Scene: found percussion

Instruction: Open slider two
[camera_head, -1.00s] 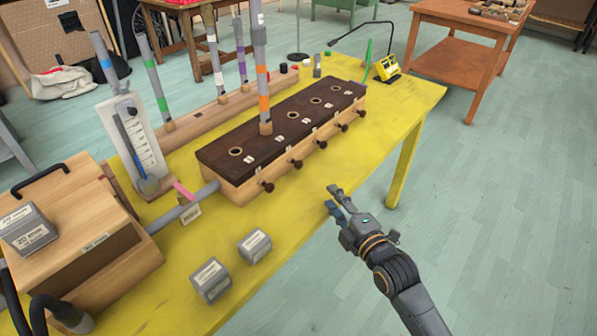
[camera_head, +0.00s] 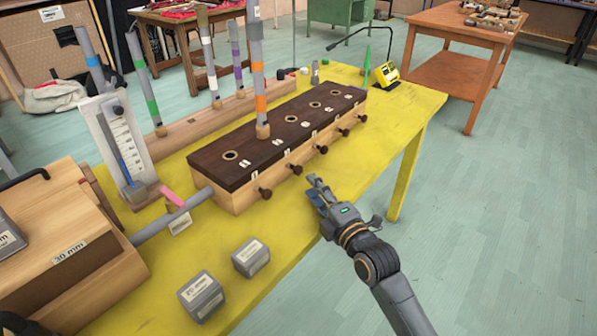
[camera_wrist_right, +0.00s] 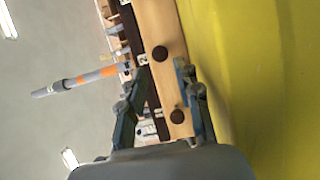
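The long wooden slider box (camera_head: 235,200) has a dark top and stands on the yellow table. Several dark knobs line its right side, including the nearest knob (camera_head: 265,193) and the second knob (camera_head: 296,169). An orange-striped tube (camera_head: 259,90) stands upright on the top near the second knob. My right gripper (camera_head: 317,188) is open and empty, to the right of the second knob and apart from it. In the right wrist view, my right gripper (camera_wrist_right: 163,72) points along the box, with one knob (camera_wrist_right: 160,53) ahead of the fingertips and another (camera_wrist_right: 177,117) between the fingers in the picture.
Two grey weight blocks (camera_head: 251,257) (camera_head: 202,296) sit on the yellow table (camera_head: 390,125) in front. A gauge board (camera_head: 118,140) and a wooden bellows-like box (camera_head: 75,260) stand at left. Striped tubes stand behind the slider box. Floor is clear at right.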

